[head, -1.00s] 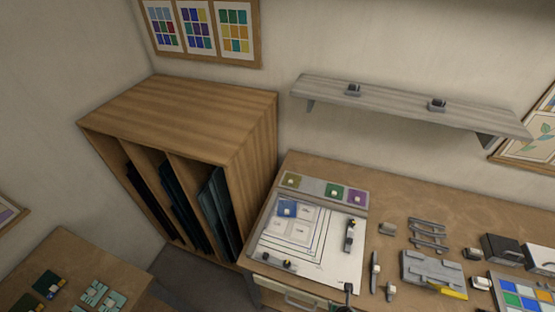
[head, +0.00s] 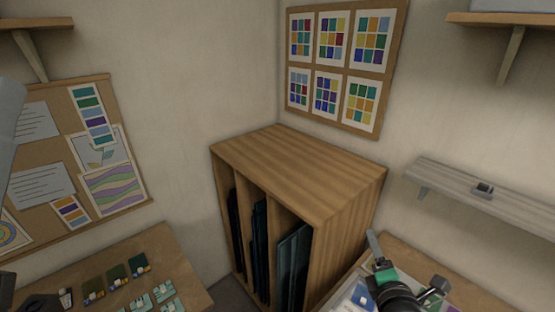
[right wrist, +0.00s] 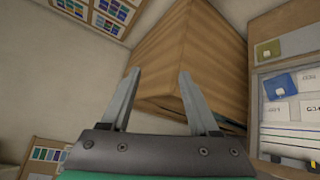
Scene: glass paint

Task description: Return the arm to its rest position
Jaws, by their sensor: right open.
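My right gripper (head: 373,241) is at the lower right of the head view, in front of the near right part of the wooden rack and over the workbench's left end. Its dark wrist and green band show below the grey finger. In the right wrist view, my right gripper (right wrist: 158,74) has its two fingers spread apart with nothing between them. The wooden rack (right wrist: 185,55) lies beyond the fingers. My left gripper is not in view.
The wooden rack (head: 300,165) with dark sheets stands in the corner. A blue glass piece (right wrist: 279,88) lies on the workbench's paper. A grey shelf (head: 455,190) is on the right wall. A side table (head: 190,262) holds several small glass pieces. The space above the rack is clear.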

